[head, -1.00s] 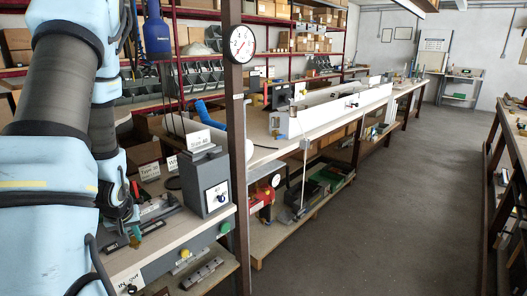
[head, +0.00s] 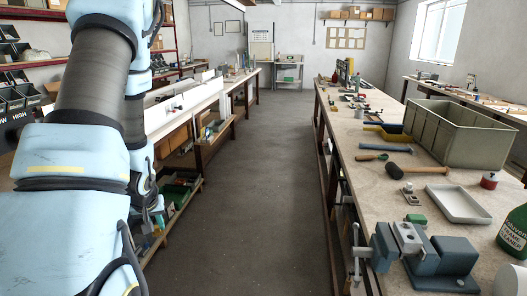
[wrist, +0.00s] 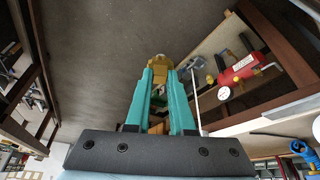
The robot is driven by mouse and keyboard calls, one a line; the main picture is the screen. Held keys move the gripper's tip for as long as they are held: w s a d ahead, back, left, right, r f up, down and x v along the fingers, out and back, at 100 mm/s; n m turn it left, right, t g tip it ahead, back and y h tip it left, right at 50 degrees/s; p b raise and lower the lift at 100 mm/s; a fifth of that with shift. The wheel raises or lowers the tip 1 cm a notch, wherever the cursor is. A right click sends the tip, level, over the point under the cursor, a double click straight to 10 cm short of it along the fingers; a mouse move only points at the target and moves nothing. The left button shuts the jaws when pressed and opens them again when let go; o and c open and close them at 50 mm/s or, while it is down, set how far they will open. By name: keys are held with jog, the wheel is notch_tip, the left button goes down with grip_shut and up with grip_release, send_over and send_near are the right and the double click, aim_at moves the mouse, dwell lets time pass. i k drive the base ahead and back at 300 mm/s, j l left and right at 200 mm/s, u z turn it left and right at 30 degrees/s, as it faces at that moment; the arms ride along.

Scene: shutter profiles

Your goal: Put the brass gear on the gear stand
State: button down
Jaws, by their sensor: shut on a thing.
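In the wrist view my gripper (wrist: 158,75) has two teal fingers closed on the brass gear (wrist: 158,63), a small golden piece at the fingertips. The fingers hide part of the gear. The gear is held in the air, with grey floor beyond it. In the head view my arm fills the left side, and the gear cannot be made out there. I cannot pick out the gear stand in either view.
A long bench (head: 345,150) on the right bears a grey-green crate (head: 460,132), a white tray (head: 459,203), a mallet (head: 400,172) and a vise (head: 410,240). The aisle floor (head: 262,180) is clear. A red tank (wrist: 238,72) lies on a low shelf in the wrist view.

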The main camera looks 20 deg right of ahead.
aim_at(414, 201)
jog(key=i+l+z, duration=0.25)
jog(key=i+z, duration=0.65)
jog(key=i, duration=0.2)
jog(key=i+z, duration=0.45)
jog(key=i+j+z, duration=0.85)
jog(key=j, duration=0.25)
jog(key=i+j+z, duration=0.25)
jog(key=j, duration=0.2)
